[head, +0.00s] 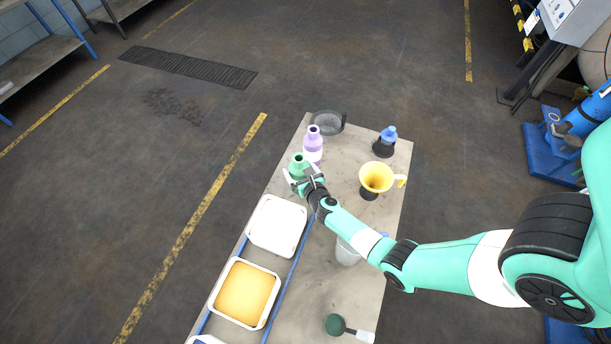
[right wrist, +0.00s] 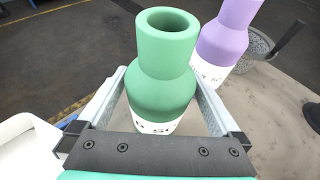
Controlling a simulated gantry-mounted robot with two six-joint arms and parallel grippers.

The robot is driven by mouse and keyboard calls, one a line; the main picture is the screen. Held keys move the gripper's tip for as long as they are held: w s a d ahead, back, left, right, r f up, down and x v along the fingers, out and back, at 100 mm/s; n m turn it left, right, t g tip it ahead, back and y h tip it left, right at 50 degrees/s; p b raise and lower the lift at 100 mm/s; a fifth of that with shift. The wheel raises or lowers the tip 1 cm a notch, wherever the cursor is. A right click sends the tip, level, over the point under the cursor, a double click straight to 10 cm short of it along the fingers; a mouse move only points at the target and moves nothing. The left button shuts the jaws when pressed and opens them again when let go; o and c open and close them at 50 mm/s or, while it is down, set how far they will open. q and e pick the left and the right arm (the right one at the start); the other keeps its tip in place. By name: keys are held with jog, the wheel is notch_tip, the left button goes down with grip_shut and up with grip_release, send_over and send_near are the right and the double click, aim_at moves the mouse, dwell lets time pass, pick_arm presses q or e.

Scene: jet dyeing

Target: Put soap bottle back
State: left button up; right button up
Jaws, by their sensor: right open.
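A green bottle (head: 299,163) with a white lower label stands on the table at its left edge. It fills the middle of the right wrist view (right wrist: 162,70), and only part of its label lettering shows, so I cannot read it. My right gripper (head: 303,181) is open at the green bottle, with one finger on each side of it. The fingers also show in the right wrist view (right wrist: 160,98), with small gaps at the bottle's sides. A purple bottle (head: 313,146) stands just behind it, also in the right wrist view (right wrist: 226,38). My left gripper is not in view.
A dark grey bowl (head: 328,123), a blue-capped bottle (head: 389,134) in a dark holder and a yellow funnel (head: 376,177) stand on the table (head: 345,303). A white tray (head: 275,226) and an orange-filled tray (head: 246,292) lie nearer. A green-headed tool (head: 336,325) lies at the front.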

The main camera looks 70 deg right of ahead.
jog(key=p+v, duration=0.2)
jog(key=v, duration=0.8)
jog(key=shift+p, duration=0.35)
jog(key=w+a+r+n+t, duration=0.2)
jog(key=w+r+n+t, duration=0.4)
jog(key=r, duration=0.5)
jog(key=w+a+r+n+t, duration=0.25)
jog(key=w+r, duration=0.45)
jog(key=r, duration=0.4)
jog(key=w+a+r+n+t+y, duration=0.2)
jog(key=a+r+n+t+y, duration=0.15)
jog(key=r+n, duration=0.4)
jog(key=w+a+r+n+t+y, duration=0.1)
jog(key=a+r+n+t+y, duration=0.25)
jog(key=r, duration=0.65)
jog(key=s+a+r+n+y, duration=0.3)
jog(key=a+r+n+y, duration=0.3)
jog(key=r+n, duration=0.55)
jog(key=s+a+r+n+y, duration=0.2)
jog(key=a+r+n+y, duration=0.4)
jog(key=r+n, duration=0.6)
jog(key=s+d+r+n+t+h, duration=0.1)
jog(key=s+r+n+t+h, duration=0.1)
jog(key=s+r+h, duration=0.3)
jog(key=r+h, duration=0.2)
jog(key=shift+s+n+h, duration=0.25)
jog(key=shift+n+h, duration=0.05)
jog(key=shift+n, duration=0.1)
